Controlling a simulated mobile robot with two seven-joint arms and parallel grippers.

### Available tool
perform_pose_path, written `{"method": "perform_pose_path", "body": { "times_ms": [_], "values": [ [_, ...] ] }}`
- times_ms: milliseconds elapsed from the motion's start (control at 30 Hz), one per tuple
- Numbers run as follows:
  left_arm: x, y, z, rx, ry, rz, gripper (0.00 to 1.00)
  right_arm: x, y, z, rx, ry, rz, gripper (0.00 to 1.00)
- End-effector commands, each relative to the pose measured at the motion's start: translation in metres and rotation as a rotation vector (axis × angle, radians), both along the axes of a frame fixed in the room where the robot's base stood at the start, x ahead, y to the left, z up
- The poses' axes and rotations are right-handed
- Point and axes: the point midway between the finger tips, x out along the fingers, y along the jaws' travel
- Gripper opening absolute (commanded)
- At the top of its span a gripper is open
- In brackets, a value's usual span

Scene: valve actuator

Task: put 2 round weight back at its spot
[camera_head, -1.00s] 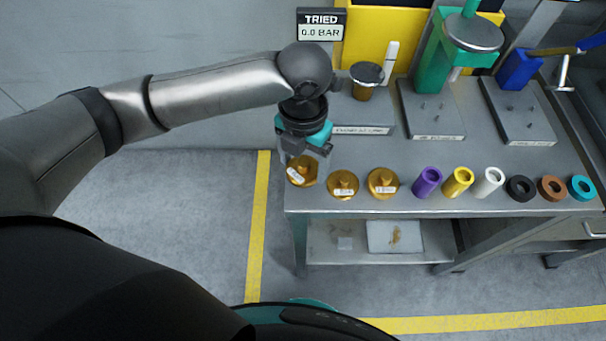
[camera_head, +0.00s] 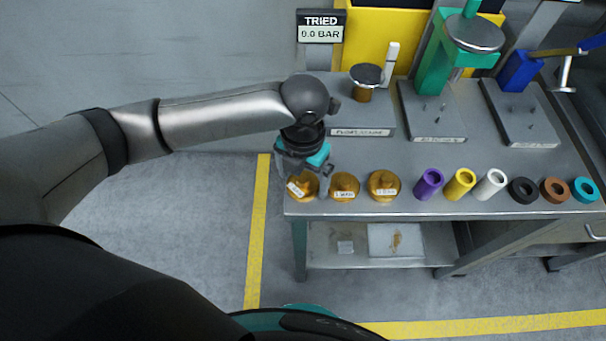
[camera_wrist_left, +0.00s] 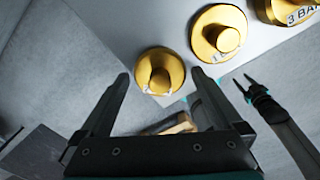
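Three gold round weights stand in a row along the table's front left edge: a left one (camera_head: 302,187), a middle one (camera_head: 344,186) and a right one (camera_head: 383,186). In the wrist view the right weight (camera_wrist_left: 285,10) reads 3 BAR and the middle one (camera_wrist_left: 218,33) seems to read 1; the left one's label is unreadable. My left gripper (camera_head: 308,172) is just above the left weight. In the wrist view, its fingers (camera_wrist_left: 161,76) are open, either side of the left weight (camera_wrist_left: 160,68), with gaps. A small dark two-pronged gripper (camera_wrist_left: 246,82), apparently my right, shows beyond, prongs apart.
To the right along the front edge are purple (camera_head: 428,184), yellow (camera_head: 459,184) and white (camera_head: 490,184) cylinders, then black, brown and teal rings. Behind stand a small dark-topped post (camera_head: 366,76), a green press (camera_head: 435,65) and a display (camera_head: 320,26) reading 0.0 BAR.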

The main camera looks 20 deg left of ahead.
Motion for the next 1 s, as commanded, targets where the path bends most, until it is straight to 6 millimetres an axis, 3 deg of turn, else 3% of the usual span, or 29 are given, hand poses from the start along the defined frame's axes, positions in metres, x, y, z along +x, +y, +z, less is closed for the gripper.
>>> {"method": "perform_pose_path", "body": {
  "times_ms": [233,333,700,1000],
  "values": [
    [0.000,0.000,0.002,0.000,0.000,0.000,1.00,0.000,0.000,0.000,0.000,0.000,0.001,0.50],
    [0.001,0.000,0.012,0.000,-0.002,0.000,1.00,0.000,0.000,0.003,0.000,0.001,0.001,0.50],
    [0.001,0.000,0.088,-0.001,-0.003,-0.001,1.00,-0.001,0.000,0.018,0.000,0.001,0.000,0.50],
    [0.000,0.000,0.122,0.000,0.001,0.001,1.00,-0.001,-0.001,0.023,-0.001,0.001,-0.001,0.50]
  ]
}}
